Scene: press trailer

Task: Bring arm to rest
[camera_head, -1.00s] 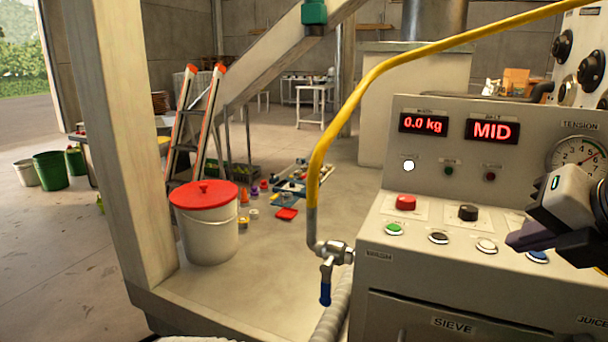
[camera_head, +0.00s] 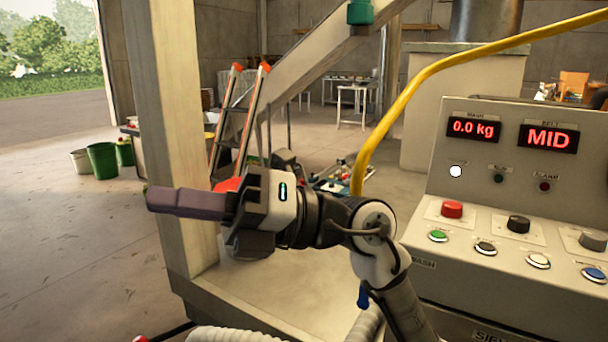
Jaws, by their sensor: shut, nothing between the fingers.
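My gripper (camera_head: 165,199) is in the middle left of the head view, at the end of my arm, pointing left. Its dark fingers are together with nothing between them. The gripper is clear of the control panel (camera_head: 485,185) on the right and touches nothing that I can see.
The panel carries several buttons and knobs, and its displays read 0.0 kg and MID. A yellow pipe (camera_head: 445,65) curves above it. A pale frame post (camera_head: 172,120) stands behind my gripper. A ladder (camera_head: 257,105) and green bucket (camera_head: 102,160) stand beyond. Open floor lies left.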

